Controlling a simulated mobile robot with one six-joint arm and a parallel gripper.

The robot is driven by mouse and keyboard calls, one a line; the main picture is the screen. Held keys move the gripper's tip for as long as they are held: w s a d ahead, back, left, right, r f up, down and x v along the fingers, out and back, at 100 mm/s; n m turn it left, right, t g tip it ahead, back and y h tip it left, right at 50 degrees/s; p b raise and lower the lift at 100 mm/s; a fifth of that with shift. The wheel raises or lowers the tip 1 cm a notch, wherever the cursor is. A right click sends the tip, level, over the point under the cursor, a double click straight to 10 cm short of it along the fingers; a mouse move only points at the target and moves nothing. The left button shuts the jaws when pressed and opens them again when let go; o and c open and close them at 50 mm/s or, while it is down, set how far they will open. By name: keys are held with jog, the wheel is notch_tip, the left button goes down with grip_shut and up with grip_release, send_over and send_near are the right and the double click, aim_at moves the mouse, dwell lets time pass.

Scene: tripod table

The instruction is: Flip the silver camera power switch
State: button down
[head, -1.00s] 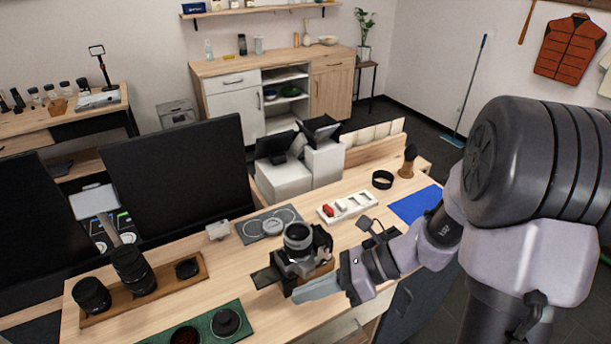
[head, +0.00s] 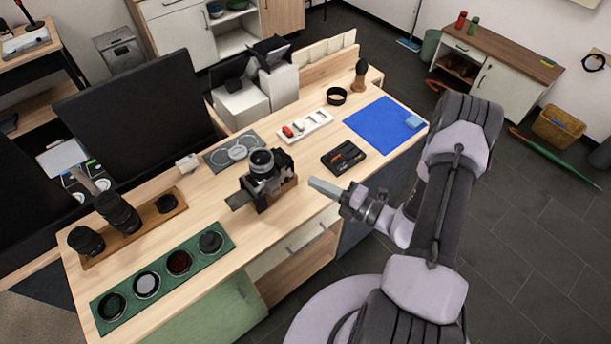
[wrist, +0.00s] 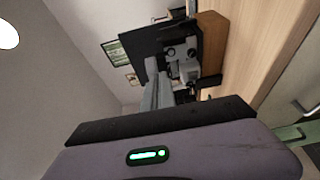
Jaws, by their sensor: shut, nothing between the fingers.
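I cannot make out the power switch in either view. My gripper (head: 312,184) is shut and empty, just right of the camera, its tips apart from it in the head view. In the wrist view the shut fingers (wrist: 158,92) point toward the camera and overlap part of it.
A black tray (head: 343,157), a blue mat (head: 372,124) and a white tray (head: 306,124) lie right of and behind the camera. A green tray of filters (head: 126,298) and a wooden tray with lenses (head: 147,225) lie left.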

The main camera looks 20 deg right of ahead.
aim_at(289, 165)
jog(key=x, duration=0.8)
jog(key=shift+w+a+b, duration=0.2)
jog(key=shift+a+b, duration=0.05)
jog(key=shift+b, duration=0.1)
